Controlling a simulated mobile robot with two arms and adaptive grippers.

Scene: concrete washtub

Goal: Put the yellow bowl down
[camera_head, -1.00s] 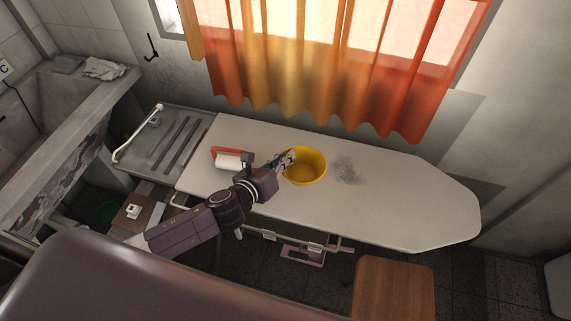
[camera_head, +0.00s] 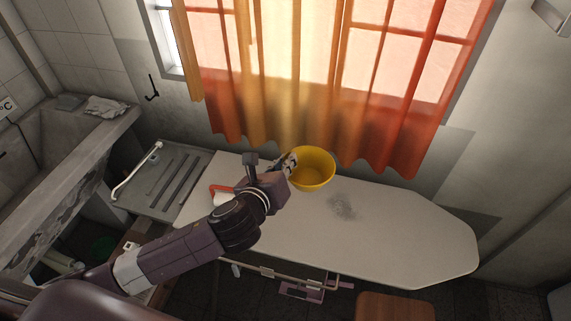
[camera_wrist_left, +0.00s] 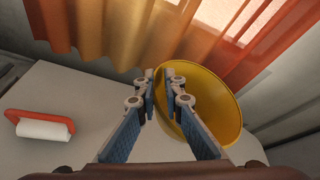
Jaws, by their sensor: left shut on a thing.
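The yellow bowl (camera_head: 316,177) is at the far edge of the ironing board (camera_head: 390,235) in the head view, its rim overlapping the curtain. It appears held above the board; the exact gap is hard to tell. My left gripper (camera_head: 290,161) is shut on the bowl's left rim. In the left wrist view, the fingers (camera_wrist_left: 160,78) pinch the rim, with the bowl (camera_wrist_left: 215,105) to the right, its yellow inside showing. My right gripper is not in view.
A red-handled white roller (camera_wrist_left: 42,128) lies on the left of the board, partly behind my arm in the head view. An orange curtain (camera_head: 300,80) hangs behind the bowl. The board's middle and right are clear except for a dark smudge (camera_head: 342,206). A wooden stool (camera_head: 395,306) stands in front.

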